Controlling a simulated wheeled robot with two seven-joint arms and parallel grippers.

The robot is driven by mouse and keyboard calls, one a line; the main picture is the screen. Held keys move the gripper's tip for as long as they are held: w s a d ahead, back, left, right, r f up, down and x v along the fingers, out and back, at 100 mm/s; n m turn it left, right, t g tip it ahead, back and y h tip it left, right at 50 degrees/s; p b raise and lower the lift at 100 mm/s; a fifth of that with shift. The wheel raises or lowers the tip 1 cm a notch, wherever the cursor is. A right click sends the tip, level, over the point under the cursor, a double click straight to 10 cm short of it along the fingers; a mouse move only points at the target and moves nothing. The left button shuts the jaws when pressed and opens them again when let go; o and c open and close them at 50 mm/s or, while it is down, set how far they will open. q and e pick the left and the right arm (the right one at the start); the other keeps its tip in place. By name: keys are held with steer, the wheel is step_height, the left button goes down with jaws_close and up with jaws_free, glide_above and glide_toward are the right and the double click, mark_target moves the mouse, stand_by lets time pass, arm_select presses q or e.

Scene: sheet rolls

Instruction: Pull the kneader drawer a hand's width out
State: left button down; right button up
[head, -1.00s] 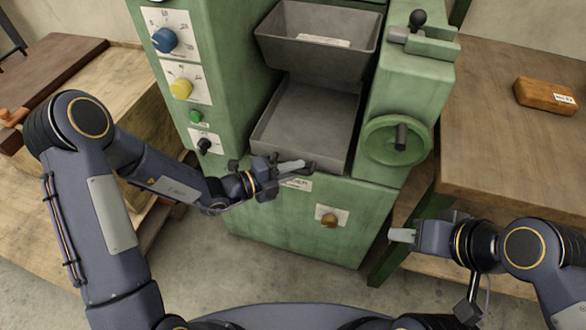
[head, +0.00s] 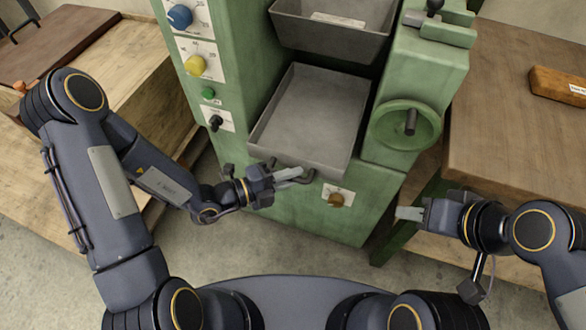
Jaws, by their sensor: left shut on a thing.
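The kneader drawer is a grey metal tray (head: 312,115) low in the green machine (head: 345,215). It is empty and its front juts out past the machine's front face. A dark handle (head: 306,178) is on its front edge. My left gripper (head: 292,174) is shut on this handle; its fingers partly hide it. My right gripper (head: 408,214) is held apart, in front of the workbench leg at the right. From this angle I cannot tell whether its fingers are open.
A grey hopper (head: 330,35) is above the drawer. A green handwheel (head: 405,125) is to its right, and a brass knob (head: 336,200) is below. A wooden workbench (head: 510,130) is at right; a wooden table (head: 110,75) is at left. The floor in front is clear.

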arm_select(q)
steer(key=c, duration=1.4)
jaws_free()
steer(key=p+v, duration=0.1)
steer(key=v, duration=0.6)
steer(key=shift+s+a, duration=0.2)
steer(key=shift+a, duration=0.2)
